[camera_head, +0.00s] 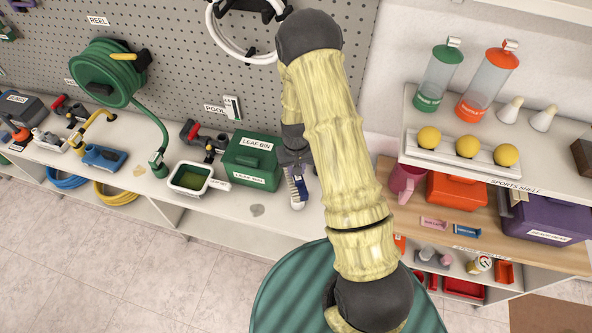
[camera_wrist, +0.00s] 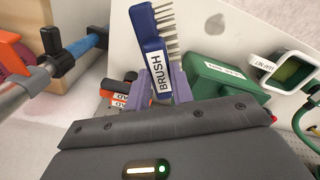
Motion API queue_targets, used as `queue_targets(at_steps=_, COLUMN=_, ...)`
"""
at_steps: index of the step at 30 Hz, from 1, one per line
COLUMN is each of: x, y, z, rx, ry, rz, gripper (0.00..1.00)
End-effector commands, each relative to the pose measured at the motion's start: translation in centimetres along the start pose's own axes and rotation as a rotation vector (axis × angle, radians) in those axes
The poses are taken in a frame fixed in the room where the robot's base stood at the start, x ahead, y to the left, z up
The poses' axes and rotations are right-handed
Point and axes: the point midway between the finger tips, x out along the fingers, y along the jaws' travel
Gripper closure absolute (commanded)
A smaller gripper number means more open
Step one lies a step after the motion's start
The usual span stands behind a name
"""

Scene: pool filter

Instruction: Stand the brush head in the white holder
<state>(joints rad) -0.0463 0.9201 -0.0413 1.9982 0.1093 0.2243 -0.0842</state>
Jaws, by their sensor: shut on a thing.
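The brush head (camera_wrist: 152,55) is a blue block with grey bristles along one side and a white BRUSH label. In the wrist view it is held between the two purplish fingers of my gripper (camera_wrist: 160,86). In the head view, my gripper (camera_head: 296,172) points down over the shelf, just right of the green leaf bin. The blue brush head (camera_head: 299,188) shows small below it. I cannot tell whether its lower end touches anything.
The green leaf bin (camera_head: 250,162) stands close left of my gripper. A white-rimmed green skimmer-like piece (camera_head: 190,178) lies further left and also shows in the wrist view (camera_wrist: 291,72). A green hose reel (camera_head: 100,75) hangs at left. My arm hides the shelf's right end.

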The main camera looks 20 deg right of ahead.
Motion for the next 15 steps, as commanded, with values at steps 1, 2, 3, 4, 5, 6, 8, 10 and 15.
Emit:
queue_targets(at_steps=1, x=0.9, y=0.1, z=0.0, rx=0.002, ry=0.001, rz=0.000, gripper=1.00)
queue_targets(at_steps=2, x=1.2, y=0.1, z=0.0, rx=0.002, ry=0.001, rz=0.000, gripper=1.00)
queue_targets(at_steps=3, x=1.6, y=0.1, z=0.0, rx=0.002, ry=0.001, rz=0.000, gripper=1.00)
queue_targets(at_steps=4, x=1.8, y=0.1, z=0.0, rx=0.003, ry=0.001, rz=0.000, gripper=1.00)
queue_targets(at_steps=5, x=2.1, y=0.1, z=-0.1, rx=0.003, ry=0.001, rz=0.000, gripper=1.00)
queue_targets(at_steps=6, x=2.4, y=0.2, z=0.0, rx=0.004, ry=0.001, rz=0.000, gripper=1.00)
queue_targets(at_steps=8, x=2.7, y=0.1, z=0.0, rx=0.003, ry=0.001, rz=0.000, gripper=1.00)
queue_targets(at_steps=10, x=2.9, y=0.1, z=0.0, rx=0.002, ry=0.001, rz=0.000, gripper=1.00)
queue_targets(at_steps=15, x=3.0, y=-0.1, z=0.0, rx=-0.002, ry=0.001, rz=-0.001, gripper=1.00)
